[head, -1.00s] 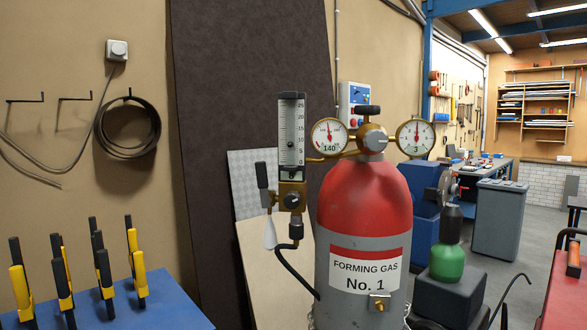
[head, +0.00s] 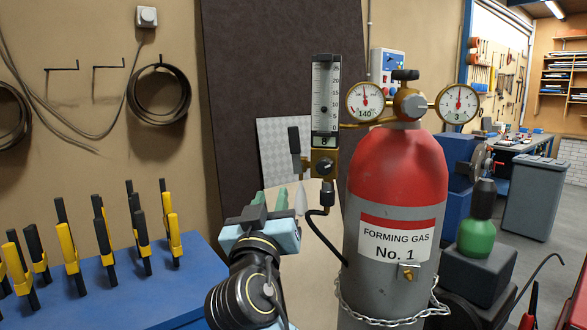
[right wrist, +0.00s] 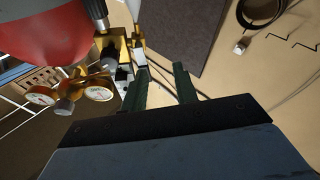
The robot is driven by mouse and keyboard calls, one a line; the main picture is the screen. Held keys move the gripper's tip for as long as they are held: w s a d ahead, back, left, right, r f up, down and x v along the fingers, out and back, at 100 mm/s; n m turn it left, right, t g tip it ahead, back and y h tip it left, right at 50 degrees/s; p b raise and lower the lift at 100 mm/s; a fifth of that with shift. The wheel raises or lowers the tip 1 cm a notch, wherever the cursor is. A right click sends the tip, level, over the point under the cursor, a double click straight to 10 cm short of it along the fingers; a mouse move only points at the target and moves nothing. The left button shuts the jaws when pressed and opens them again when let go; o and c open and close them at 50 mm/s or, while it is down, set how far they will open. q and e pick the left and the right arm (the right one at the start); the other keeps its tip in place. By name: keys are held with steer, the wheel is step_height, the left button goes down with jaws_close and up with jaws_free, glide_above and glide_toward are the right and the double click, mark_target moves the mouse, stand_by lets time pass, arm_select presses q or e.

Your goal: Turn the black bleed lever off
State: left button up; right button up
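The black bleed lever (head: 294,140) stands upright on the left side of the brass valve block (head: 323,165), under the clear flow tube (head: 326,95). Brass valve parts (right wrist: 138,42) show just beyond the fingertips there; I cannot pick out the lever from the dark finger. My left gripper is out of view.
The red-topped grey gas cylinder (head: 398,190) with two gauges (head: 365,101) stands right of the valve, chained low down. A black hose (head: 322,235) loops below the block. A blue table (head: 110,285) with several black-and-yellow clamps is at left.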

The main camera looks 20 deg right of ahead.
mark_target(293, 136)
step_height(293, 136, up, 6)
steer(key=s+d+m+h, duration=0.1)
steer(key=s+m+h, duration=0.1)
steer(key=s, duration=0.1)
steer(key=p+x, duration=0.3)
steer(key=x, duration=1)
steer(key=shift+w+f, duration=0.1)
steer(key=shift+w, duration=0.05)
steer(key=shift+a, duration=0.1)
jaws_close()
